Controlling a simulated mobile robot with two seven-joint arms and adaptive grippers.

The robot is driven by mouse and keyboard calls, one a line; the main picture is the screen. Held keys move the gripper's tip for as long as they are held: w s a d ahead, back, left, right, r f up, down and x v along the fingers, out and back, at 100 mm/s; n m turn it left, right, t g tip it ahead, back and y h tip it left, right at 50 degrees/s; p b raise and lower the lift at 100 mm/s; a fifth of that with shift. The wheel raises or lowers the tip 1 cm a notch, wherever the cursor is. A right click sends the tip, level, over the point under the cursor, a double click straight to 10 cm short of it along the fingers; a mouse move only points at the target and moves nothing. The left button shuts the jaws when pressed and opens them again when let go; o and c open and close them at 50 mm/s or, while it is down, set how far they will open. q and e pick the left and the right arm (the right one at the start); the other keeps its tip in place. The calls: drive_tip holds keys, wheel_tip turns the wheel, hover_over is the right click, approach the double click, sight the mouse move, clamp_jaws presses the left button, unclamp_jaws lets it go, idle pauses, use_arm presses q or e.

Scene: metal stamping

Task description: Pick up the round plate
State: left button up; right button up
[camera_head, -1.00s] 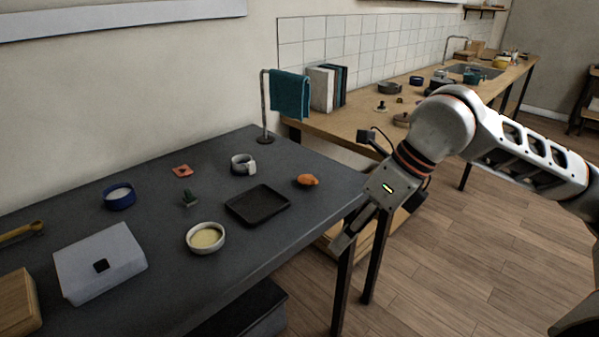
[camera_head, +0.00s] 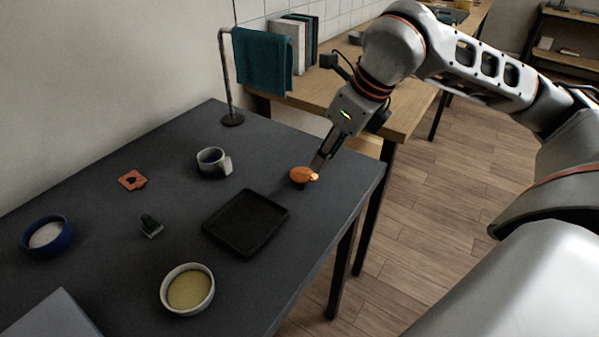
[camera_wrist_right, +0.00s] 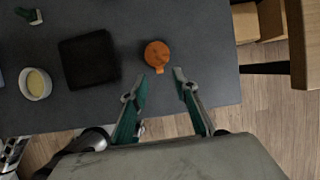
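The round plate (camera_head: 301,174) appears to be the small orange disc near the right edge of the dark table (camera_head: 330,215). In the right wrist view the orange disc (camera_wrist_right: 157,54) shows from above, with a small tab on its lower side. My right gripper (camera_head: 318,168) reaches down beside the disc and partly overlaps its right side in the head view. In the wrist view the right gripper's fingers (camera_wrist_right: 160,76) are spread and empty, with the disc just beyond the fingertips. I cannot tell whether they touch. My left gripper is not in view.
A black tray (camera_head: 246,222) lies left of the disc. A grey mug (camera_head: 212,162), a red square plate (camera_head: 132,180), a dark green stamp (camera_head: 151,226), a cream bowl (camera_head: 188,290) and a blue bowl (camera_head: 47,236) stand farther left. A towel stand (camera_head: 226,80) rises at the back corner.

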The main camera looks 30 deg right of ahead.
sight(313, 175)
drive_tip(key=b+x, duration=0.1)
drive_tip(key=x, duration=0.4)
drive_tip(key=shift+a+f, duration=0.1)
drive_tip(key=shift+f, duration=0.15)
drive_tip(key=shift+r, duration=0.1)
clamp_jaws()
